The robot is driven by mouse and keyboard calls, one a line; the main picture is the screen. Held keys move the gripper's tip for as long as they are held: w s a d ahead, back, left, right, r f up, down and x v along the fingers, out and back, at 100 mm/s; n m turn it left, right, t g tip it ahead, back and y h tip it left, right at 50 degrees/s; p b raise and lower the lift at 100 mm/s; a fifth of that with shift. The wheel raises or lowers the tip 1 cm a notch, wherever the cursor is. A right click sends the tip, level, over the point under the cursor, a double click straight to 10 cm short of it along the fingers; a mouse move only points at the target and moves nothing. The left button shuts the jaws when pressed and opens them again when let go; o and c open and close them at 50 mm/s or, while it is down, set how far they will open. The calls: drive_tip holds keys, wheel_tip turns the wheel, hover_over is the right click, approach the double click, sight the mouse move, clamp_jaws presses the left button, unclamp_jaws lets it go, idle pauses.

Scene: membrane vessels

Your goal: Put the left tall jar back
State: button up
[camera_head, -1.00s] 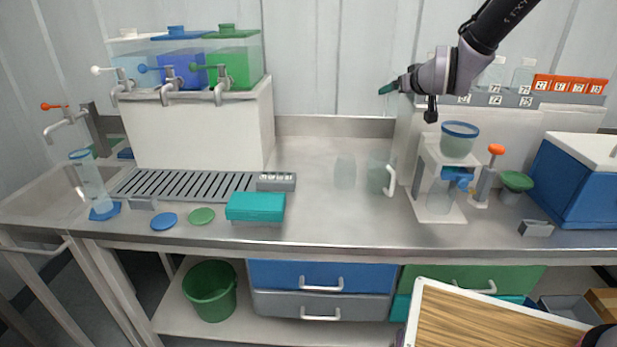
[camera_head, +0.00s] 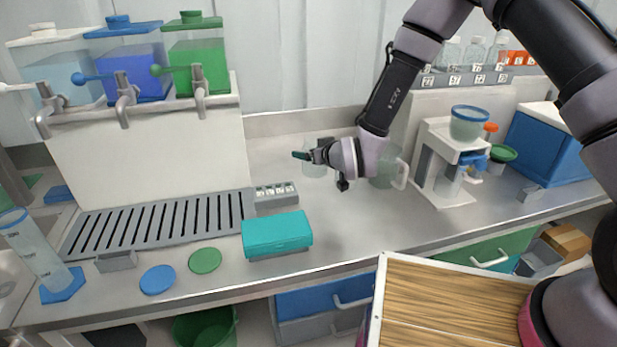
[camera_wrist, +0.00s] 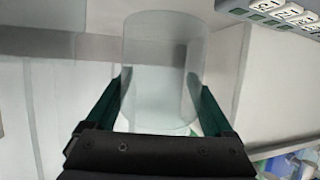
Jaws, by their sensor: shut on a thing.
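My gripper (camera_head: 304,155) is low over the middle of the metal counter, with its teal fingers pointing left. In the wrist view my gripper (camera_wrist: 157,90) has one finger on each side of a clear tall jar (camera_wrist: 158,65) and is shut on it. A second clear vessel with a white handle (camera_head: 402,178) stands to the right, partly behind my arm.
A teal box (camera_head: 277,232) and a small labelled grey rack (camera_head: 276,197) lie left of my gripper, beside the slotted drain tray (camera_head: 150,225). A white press stand (camera_head: 440,190) is at right. Bottles (camera_head: 475,52) stand on the labelled back shelf.

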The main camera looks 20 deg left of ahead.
sight(321, 173)
drive_tip(key=shift+f, duration=3.2)
drive_tip(key=o, duration=1.2)
drive_tip(key=shift+f, duration=0.15)
drive_tip(key=shift+r, duration=0.2)
drive_tip(key=v, duration=1.2)
drive_tip(key=shift+s+f, duration=0.1)
